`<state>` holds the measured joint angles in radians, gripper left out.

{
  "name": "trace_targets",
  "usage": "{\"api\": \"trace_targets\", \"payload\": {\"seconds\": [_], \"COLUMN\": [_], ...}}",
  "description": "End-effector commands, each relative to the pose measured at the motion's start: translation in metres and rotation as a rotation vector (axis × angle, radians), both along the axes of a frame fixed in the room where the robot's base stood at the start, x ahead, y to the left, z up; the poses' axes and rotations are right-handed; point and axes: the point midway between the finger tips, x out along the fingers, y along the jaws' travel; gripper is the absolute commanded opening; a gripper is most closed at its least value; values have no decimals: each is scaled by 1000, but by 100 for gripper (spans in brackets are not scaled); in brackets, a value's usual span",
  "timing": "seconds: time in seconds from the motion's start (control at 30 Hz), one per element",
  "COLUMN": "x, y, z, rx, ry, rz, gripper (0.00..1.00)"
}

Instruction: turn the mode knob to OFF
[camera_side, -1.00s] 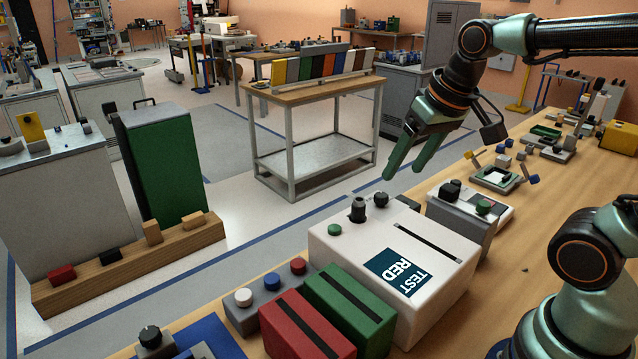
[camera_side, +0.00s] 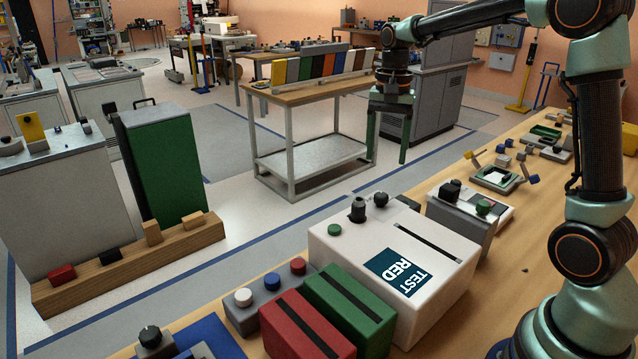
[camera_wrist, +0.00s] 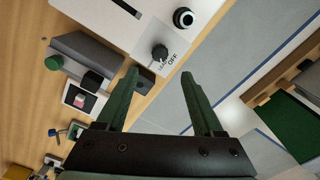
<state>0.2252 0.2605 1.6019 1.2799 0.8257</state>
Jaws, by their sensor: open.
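The mode knob (camera_wrist: 160,53) is a small dark knob beside a printed OFF label on the white box (camera_wrist: 105,22). In the side view the knob (camera_side: 381,198) sits at the back corner of the white box (camera_side: 335,250) marked TEST RED. Other lettering near the knob is too small to read, and its pointer direction is unclear. My gripper (camera_side: 388,158) is open and empty, fingers pointing down, above and apart from the knob. In the wrist view the knob lies just beyond and between the open fingertips of my gripper (camera_wrist: 159,74).
A taller black knob (camera_side: 358,209) and a green button (camera_side: 334,230) share the box top. A small dark block (camera_wrist: 145,78) lies beside the box. A grey device (camera_side: 460,220) stands to the right; red (camera_side: 305,325) and green (camera_side: 350,310) boxes stand in front.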

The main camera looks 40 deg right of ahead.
Motion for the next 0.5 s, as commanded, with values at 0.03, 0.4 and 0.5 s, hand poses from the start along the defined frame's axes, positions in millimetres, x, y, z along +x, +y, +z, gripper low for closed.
{"api": "trace_targets", "payload": {"seconds": [0.03, 0.4, 0.5], "x": [-1, -1, -1], "y": [0, 1, 1], "z": [-10, -78, -90], "rx": [1, 1, 1], "ry": [5, 4, 3], "rz": [1, 3, 3], "gripper": [69, 69, 69]}}
